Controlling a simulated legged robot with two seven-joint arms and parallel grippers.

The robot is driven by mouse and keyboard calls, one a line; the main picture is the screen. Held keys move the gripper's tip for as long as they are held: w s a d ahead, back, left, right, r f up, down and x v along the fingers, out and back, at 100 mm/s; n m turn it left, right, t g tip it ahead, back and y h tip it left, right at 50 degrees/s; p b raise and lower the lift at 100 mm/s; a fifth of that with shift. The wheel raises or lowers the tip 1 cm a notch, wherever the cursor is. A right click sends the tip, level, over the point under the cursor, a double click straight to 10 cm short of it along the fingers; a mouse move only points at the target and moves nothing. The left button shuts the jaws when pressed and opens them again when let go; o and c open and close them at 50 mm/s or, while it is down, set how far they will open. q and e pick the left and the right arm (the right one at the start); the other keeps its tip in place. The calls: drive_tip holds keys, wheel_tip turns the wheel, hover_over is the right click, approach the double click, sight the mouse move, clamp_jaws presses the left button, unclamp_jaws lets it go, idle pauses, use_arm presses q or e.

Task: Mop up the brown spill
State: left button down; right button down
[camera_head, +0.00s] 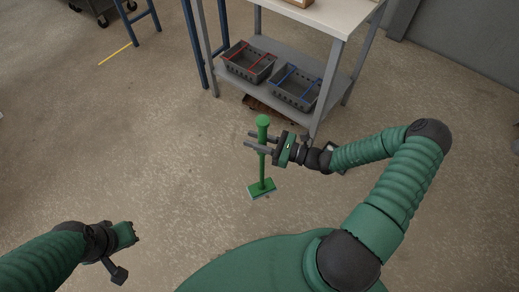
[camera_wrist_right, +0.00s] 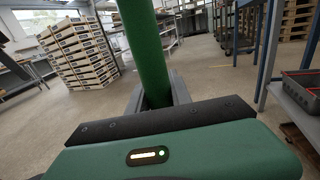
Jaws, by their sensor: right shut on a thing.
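A green mop (camera_head: 262,160) with a round knob on top and a flat rectangular head (camera_head: 262,189) stands nearly upright. Its head looks to be at or just above the floor; I cannot tell which. My right gripper (camera_head: 260,140) is shut on the upper handle, which also fills the middle of the right wrist view (camera_wrist_right: 147,55). A dark brown patch (camera_head: 257,105), seemingly the spill, shows on the floor under the bench's lower shelf, partly hidden by the shelf. My left gripper (camera_head: 124,256) is at the lower left, away from everything; its jaw opening is unclear.
A workbench (camera_head: 325,14) with a low grey shelf (camera_head: 335,88) holds two dark baskets, one with red trim (camera_head: 247,63) and one with blue (camera_head: 296,87). Its legs flank the brown patch. Open floor lies left. Stacked boxes (camera_wrist_right: 77,52) stand farther off.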

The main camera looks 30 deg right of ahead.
drive_tip(key=w+d+f+m+t+h+b, duration=0.1)
drive_tip(key=d+f+h+b, duration=0.1)
drive_tip(key=f, duration=0.5)
drive_tip(key=w+d+f+m+t+h+b, duration=0.1)
drive_tip(key=w+d+f+m+h+b, duration=0.1)
drive_tip(key=f, duration=0.5)
drive_tip(key=w+d+f+m+t+h+b, duration=0.1)
drive_tip(key=f+h+b, duration=0.1)
drive_tip(key=f+b, duration=0.2)
wheel_tip(320, 180, down, 4)
drive_tip(key=shift+w+d+r+m, duration=0.15)
drive_tip(key=shift+w+d+m, duration=0.15)
drive_tip(key=shift+w+d, duration=0.1)
drive_tip(key=shift+r, duration=0.1)
